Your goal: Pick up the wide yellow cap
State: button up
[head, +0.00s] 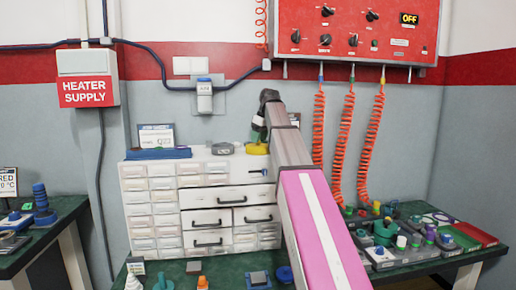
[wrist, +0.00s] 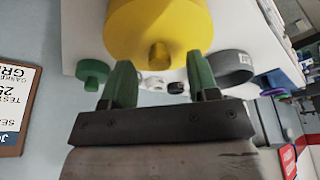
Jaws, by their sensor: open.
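The wide yellow cap (head: 257,149) sits on top of the white drawer cabinet (head: 155,196), at its right end beside my arm. In the wrist view the yellow cap (wrist: 150,25) is large at the top, with a small round knob facing my gripper (wrist: 160,65). My gripper's two green fingers are apart, one on each side of the knob in the picture, with nothing held. I cannot tell whether the fingertips touch the cap. In the head view my gripper (head: 260,125) is just above the cap and partly hidden by the arm.
A grey ring (head: 222,148) lies left of the cap; in the wrist view a grey ring (wrist: 233,68) and a green cap (wrist: 93,72) are close to the fingers. Blue items (head: 158,153) and a sign stand further left. Orange coiled hoses (head: 318,130) hang to the right.

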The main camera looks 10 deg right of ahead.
jog(key=shift+w+a+f, duration=0.1)
jog(key=shift+f, duration=0.4)
grip_shut()
jog(key=shift+r, duration=0.1)
notch_tip(320, 180, up, 4)
jog(key=shift+w, duration=0.1)
jog(key=s+a+r, duration=0.3)
jog(key=a+r, duration=0.4)
jog(key=a, duration=0.4)
jog(key=w+a+f, duration=0.2)
jog(key=w+a, duration=0.2)
jog(key=shift+a+f, duration=0.15)
jog(key=shift+f, duration=0.25)
